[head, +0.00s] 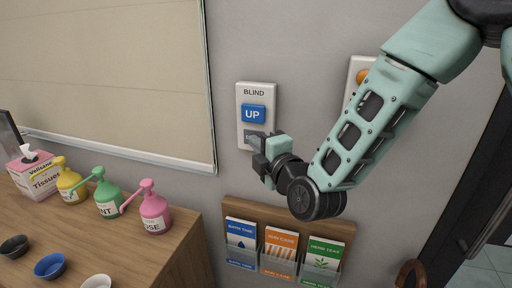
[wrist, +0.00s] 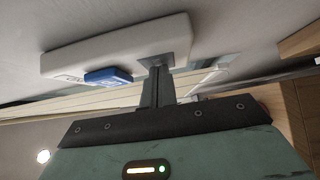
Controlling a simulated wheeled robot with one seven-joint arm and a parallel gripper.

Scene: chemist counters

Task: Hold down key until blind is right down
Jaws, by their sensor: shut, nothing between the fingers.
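The white BLIND plate (head: 241,112) is on the grey wall, with a blue UP key (head: 253,114) in its upper part. A grey key (head: 250,136) below is mostly hidden behind my gripper (head: 259,152). My gripper is shut and empty, its tips at the plate's lower part. In the wrist view, the shut fingers (wrist: 157,85) reach the grey key (wrist: 178,53), beside the blue key (wrist: 108,76). They appear to touch it; how far it is pressed I cannot tell. The beige blind (head: 105,75) hangs at left, its bottom edge above the counter.
A wooden counter (head: 110,262) at lower left holds a tissue box (head: 38,172), yellow, green and pink pump bottles (head: 153,208) and small bowls (head: 50,266). A leaflet rack (head: 290,222) is below the plate. Another plate with an orange knob (head: 362,75) is partly behind my arm.

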